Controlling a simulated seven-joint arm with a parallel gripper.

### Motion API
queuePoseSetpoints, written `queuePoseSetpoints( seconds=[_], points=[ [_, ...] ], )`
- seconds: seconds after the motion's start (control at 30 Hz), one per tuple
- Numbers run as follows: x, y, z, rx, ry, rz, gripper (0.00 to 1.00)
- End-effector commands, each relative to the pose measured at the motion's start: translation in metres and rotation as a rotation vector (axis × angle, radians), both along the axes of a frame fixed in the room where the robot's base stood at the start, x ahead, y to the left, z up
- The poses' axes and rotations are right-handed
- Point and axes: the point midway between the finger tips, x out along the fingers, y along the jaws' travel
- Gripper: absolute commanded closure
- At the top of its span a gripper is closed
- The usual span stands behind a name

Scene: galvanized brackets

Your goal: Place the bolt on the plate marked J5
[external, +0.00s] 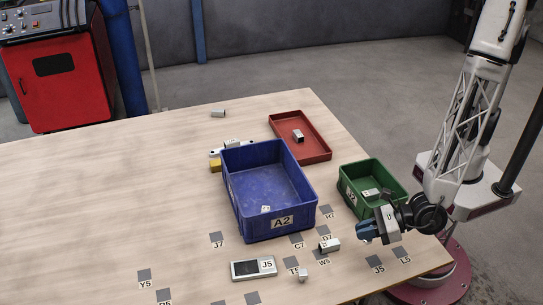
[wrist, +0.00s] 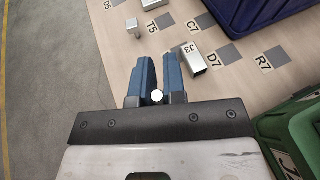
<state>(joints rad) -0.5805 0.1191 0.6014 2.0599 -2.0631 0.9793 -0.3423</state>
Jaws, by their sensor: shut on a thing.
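My gripper (external: 365,237) is at the right of the table, above the surface, in front of the green bin. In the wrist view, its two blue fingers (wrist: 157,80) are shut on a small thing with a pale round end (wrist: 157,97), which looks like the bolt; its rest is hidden. In the external view it is too small to make out. A flat silver plate (external: 242,268) with a dark panel and a J5 label lies at the front of the table, left of my gripper. A grey table square (external: 376,260) near my gripper also appears to read J5.
A silver bracket (external: 329,245) and a small metal piece (external: 303,275) lie between my gripper and the silver plate. A blue bin (external: 279,223), a green bin (external: 347,191) and a red tray (external: 319,155) stand behind. The table's left side is mostly clear.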

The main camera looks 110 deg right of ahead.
Motion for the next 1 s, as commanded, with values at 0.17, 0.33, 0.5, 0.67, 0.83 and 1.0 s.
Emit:
queuePoseSetpoints(
  seconds=[0.17, 0.33, 0.5, 0.67, 0.83, 1.0],
  points=[
    [0.019, -0.009, -0.003, 0.003, -0.001, 0.005, 1.00],
    [0.048, -0.024, -0.008, 0.007, -0.002, 0.017, 1.00],
    [0.080, -0.043, -0.013, 0.007, -0.004, 0.032, 1.00],
    [0.110, -0.065, -0.019, 0.006, -0.002, 0.046, 1.00],
    [0.135, -0.086, -0.024, 0.003, -0.002, 0.058, 1.00],
    [0.150, -0.100, -0.026, 0.000, -0.001, 0.067, 1.00]
  ],
)
